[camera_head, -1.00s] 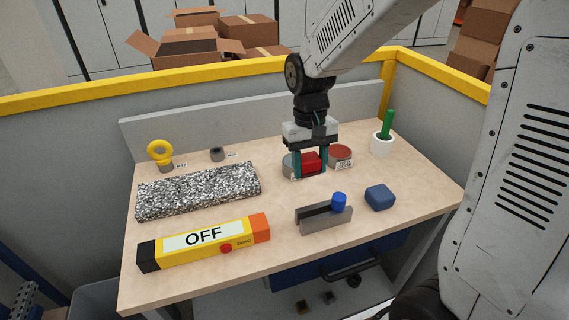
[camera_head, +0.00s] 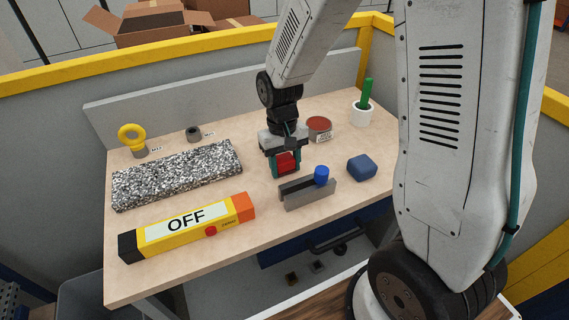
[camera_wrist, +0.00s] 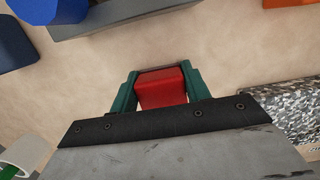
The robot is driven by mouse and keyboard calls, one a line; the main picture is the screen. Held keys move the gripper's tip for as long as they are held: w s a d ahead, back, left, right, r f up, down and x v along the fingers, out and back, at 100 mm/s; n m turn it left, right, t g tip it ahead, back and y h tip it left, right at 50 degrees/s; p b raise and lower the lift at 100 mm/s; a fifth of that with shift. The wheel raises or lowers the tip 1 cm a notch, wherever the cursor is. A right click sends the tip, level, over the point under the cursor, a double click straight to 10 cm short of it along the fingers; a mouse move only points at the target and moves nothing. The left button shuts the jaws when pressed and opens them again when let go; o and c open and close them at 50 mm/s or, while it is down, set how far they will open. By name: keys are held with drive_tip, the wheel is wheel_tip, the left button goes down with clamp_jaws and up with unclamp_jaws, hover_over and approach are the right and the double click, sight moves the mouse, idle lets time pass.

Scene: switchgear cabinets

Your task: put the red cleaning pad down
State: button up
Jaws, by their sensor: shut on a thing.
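The red cleaning pad (camera_head: 287,163) is a small red block between the two teal fingers of my gripper (camera_head: 286,168). My gripper is shut on it. In the wrist view the red pad (camera_wrist: 162,88) sits between the fingertips (camera_wrist: 160,85), with bare wooden tabletop beyond it. In the head view the pad is over the middle of the table (camera_head: 240,215), just behind the grey slotted block. I cannot tell whether the pad touches the tabletop.
A grey slotted block with a blue knob (camera_head: 321,176) and a blue pad (camera_head: 362,167) lie in front and right. A round red-topped tin (camera_head: 319,128) stands behind. A speckled slab (camera_head: 178,174) and a yellow OFF bar (camera_head: 187,227) lie left. A white pot (camera_head: 362,114) stands right.

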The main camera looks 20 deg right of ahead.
drive_tip(key=shift+s+f, duration=0.1)
drive_tip(key=shift+f, duration=0.25)
drive_tip(key=o, duration=1.2)
drive_tip(key=shift+s, duration=0.1)
